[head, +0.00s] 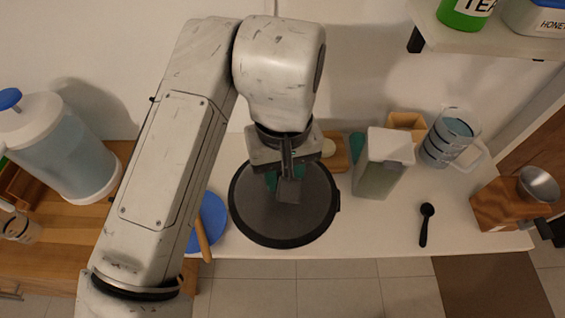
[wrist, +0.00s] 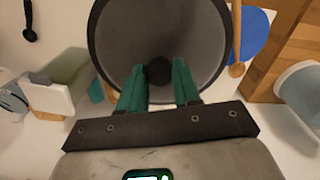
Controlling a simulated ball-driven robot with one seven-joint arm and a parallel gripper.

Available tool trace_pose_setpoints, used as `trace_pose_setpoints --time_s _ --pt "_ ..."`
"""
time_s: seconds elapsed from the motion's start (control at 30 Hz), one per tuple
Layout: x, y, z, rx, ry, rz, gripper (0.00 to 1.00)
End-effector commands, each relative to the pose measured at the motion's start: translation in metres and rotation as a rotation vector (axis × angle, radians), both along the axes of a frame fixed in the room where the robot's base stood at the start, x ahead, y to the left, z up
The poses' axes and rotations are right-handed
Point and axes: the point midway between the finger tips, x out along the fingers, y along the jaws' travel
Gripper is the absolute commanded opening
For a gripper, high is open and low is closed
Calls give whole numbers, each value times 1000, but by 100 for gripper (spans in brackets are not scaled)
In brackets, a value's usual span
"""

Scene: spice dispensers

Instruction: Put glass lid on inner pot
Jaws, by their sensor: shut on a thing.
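The round glass lid (head: 300,220) is a grey disc with a dark rim, in the middle of the white counter in the head view. The inner pot cannot be made out apart from the lid. I cannot tell whether the lid is resting on something or held above it.
A blue disc (head: 212,220) and a wooden stick (head: 202,232) lie left of the lid. A white-lidded container (head: 385,165), a measuring jug (head: 450,140) and a black spoon (head: 425,222) are to the right. A shelf (head: 490,38) overhangs at upper right. The counter's front edge is close below the lid.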

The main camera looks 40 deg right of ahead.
Motion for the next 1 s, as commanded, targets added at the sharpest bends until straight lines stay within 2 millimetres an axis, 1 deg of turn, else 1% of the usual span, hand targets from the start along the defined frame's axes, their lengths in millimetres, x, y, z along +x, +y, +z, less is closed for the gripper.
trace_pose_setpoints --time_s 0.03,0.1,0.2,0.43,0.47,0.63,0.73,0.93,0.97,1.0 --pt "4 -6 -8 0 4 0 0" --pt "10 -12 -19 -1 4 0 0" --pt "16 -19 -31 0 2 0 0" --pt "25 -28 -46 0 2 1 0" --pt "27 -31 -50 0 2 1 0" --pt "26 -30 -74 0 3 3 0" --pt "26 -30 -81 1 3 2 0" --pt "25 -30 -84 3 6 1 0" --pt "25 -30 -84 3 6 1 36" --pt "25 -30 -84 3 7 1 40"
